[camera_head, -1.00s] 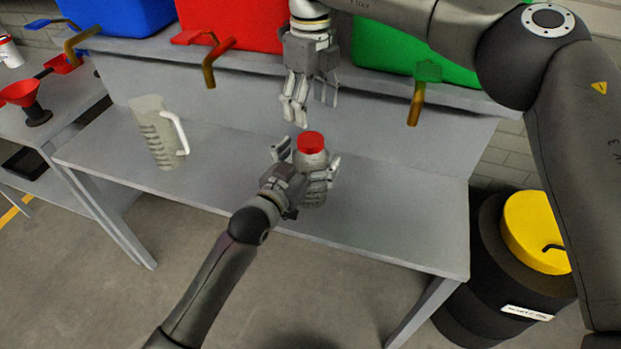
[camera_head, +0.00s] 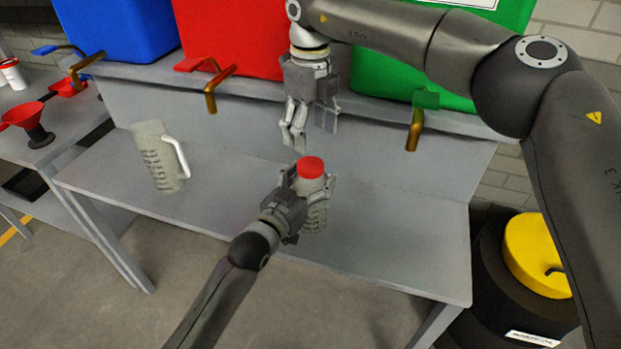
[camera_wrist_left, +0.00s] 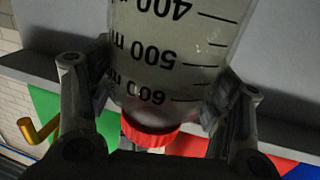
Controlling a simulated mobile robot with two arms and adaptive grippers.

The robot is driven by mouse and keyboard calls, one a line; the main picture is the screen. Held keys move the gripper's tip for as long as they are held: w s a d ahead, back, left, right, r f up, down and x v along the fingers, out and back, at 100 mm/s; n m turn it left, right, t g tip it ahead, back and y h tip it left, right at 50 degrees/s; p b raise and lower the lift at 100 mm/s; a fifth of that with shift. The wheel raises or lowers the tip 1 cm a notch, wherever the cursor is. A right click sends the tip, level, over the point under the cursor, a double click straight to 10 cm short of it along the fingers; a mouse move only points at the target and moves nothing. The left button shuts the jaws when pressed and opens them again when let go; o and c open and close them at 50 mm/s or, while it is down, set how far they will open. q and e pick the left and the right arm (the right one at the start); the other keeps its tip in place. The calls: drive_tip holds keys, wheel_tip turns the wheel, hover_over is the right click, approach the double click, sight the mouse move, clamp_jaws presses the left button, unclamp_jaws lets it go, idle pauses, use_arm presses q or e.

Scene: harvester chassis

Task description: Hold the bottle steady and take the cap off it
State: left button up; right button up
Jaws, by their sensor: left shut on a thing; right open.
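The bottle (camera_head: 314,186) has a pale body and a red cap (camera_head: 311,167) on top. My left gripper (camera_head: 311,197) is shut around the bottle's body and holds it upright above or at the grey bench; I cannot tell whether its base touches. In the left wrist view the bottle (camera_wrist_left: 172,50) shows volume marks, upside down, between the two fingers, with the red cap (camera_wrist_left: 150,135) on its neck. My right gripper (camera_head: 310,138) is open and empty, pointing down just above the cap and apart from it.
A grey bench (camera_head: 400,240) has free room around the bottle. A measuring jug (camera_head: 158,158) stands at its left. Blue, red and green tanks (camera_head: 228,40) with brass taps line the shelf behind. A black drum with a yellow lid (camera_head: 540,252) stands at the right.

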sight(310, 164)
drive_tip(key=m, duration=0.5)
drive_tip(key=shift+m, duration=0.4)
drive_tip(key=m, duration=1.6)
drive_tip(key=shift+f, duration=4)
drive_tip(key=c, duration=0.9)
drive_tip(key=o, duration=0.9)
drive_tip(key=shift+o, duration=0.2)
